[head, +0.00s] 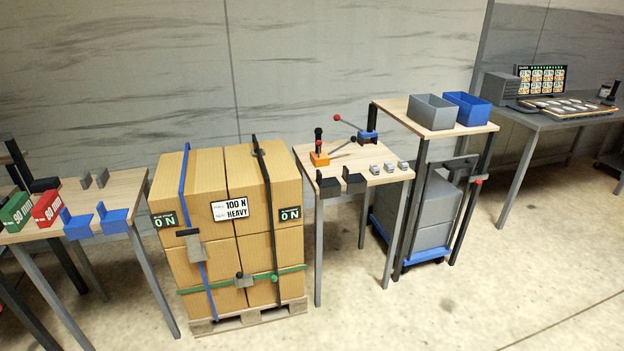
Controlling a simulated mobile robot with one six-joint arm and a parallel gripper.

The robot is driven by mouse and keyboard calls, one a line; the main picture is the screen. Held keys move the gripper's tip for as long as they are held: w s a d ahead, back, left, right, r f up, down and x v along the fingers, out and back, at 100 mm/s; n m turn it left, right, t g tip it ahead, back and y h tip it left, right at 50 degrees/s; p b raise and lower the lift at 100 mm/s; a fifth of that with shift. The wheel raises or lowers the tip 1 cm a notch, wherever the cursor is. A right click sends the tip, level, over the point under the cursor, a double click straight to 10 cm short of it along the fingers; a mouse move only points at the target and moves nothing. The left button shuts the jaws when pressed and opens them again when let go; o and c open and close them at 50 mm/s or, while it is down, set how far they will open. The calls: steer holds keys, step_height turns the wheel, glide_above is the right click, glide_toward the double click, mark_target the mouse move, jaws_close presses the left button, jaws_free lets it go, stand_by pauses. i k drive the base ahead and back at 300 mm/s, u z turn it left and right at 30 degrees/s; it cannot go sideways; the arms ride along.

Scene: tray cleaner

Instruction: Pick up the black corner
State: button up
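Two black corner-shaped pieces sit side by side at the front left edge of the middle wooden table (378,158): a left black corner (329,187) and a right black corner (355,182). They are small in the head view, and part of each hangs over the table edge. Another dark piece (44,185) lies on the left table, too small to tell whether it is the same kind. My gripper is not in view.
Strapped cardboard boxes (204,184) stand on a pallet (250,317) left of the middle table. Behind the black corners are an orange-based tool (319,158) and a red-knobbed lever tool (366,136). Grey clips (375,169) lie to their right. Floor in front is clear.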

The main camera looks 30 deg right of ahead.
mark_target(330, 187)
steer(key=u, duration=0.4)
steer(key=i, duration=1.15)
steer(key=u, duration=0.3)
